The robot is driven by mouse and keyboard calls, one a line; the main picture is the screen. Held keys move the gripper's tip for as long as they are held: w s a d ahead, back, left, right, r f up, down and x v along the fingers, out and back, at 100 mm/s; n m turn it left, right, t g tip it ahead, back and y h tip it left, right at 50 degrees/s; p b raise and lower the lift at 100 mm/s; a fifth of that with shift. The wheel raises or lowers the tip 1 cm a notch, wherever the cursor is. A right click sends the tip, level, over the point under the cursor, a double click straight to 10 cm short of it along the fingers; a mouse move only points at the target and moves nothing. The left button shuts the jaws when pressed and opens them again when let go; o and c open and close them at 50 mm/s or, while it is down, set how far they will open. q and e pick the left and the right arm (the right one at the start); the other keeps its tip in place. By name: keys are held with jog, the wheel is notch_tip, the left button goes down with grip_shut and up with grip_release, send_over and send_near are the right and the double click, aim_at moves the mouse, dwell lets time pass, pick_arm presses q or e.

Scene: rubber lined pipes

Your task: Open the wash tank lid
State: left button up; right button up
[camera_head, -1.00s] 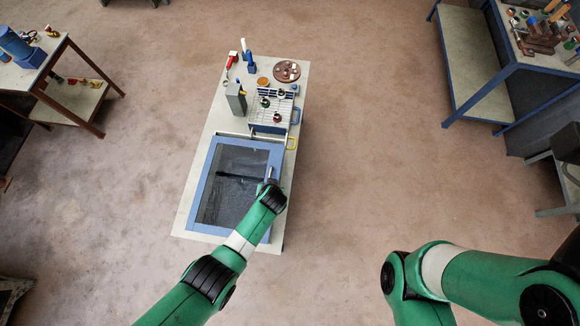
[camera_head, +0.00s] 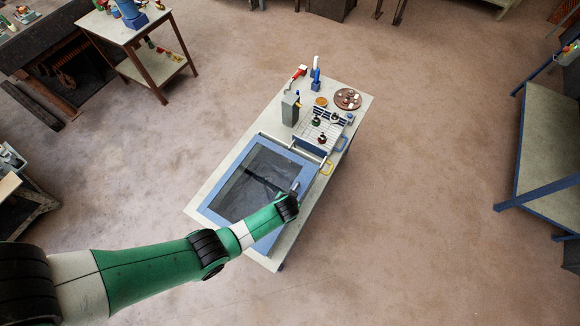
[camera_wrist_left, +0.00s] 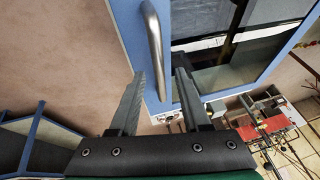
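The wash tank lid is a blue frame (camera_head: 229,177) around a dark clear panel (camera_head: 250,184), on the near part of a pale bench. It looks flat in the head view; I cannot tell if it is slightly raised. Its metal bar handle (camera_head: 296,186) is at the right side, partly hidden by my left wrist. In the left wrist view the handle (camera_wrist_left: 153,40) runs down toward the gap between the fingers of my left gripper (camera_wrist_left: 161,76). The fingers are apart, with space on both sides of the bar, and grip nothing. My right gripper is out of view.
On the bench's far part are a wire rack (camera_head: 320,132), a grey box (camera_head: 290,108), a round brown tray (camera_head: 348,98) and a yellow handle (camera_head: 328,167). A small table (camera_head: 136,27) stands at the upper left, a blue-framed bench (camera_head: 550,140) at the right. Floor between is clear.

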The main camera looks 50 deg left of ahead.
pick_arm(q)
grip_shut()
dwell(1.3)
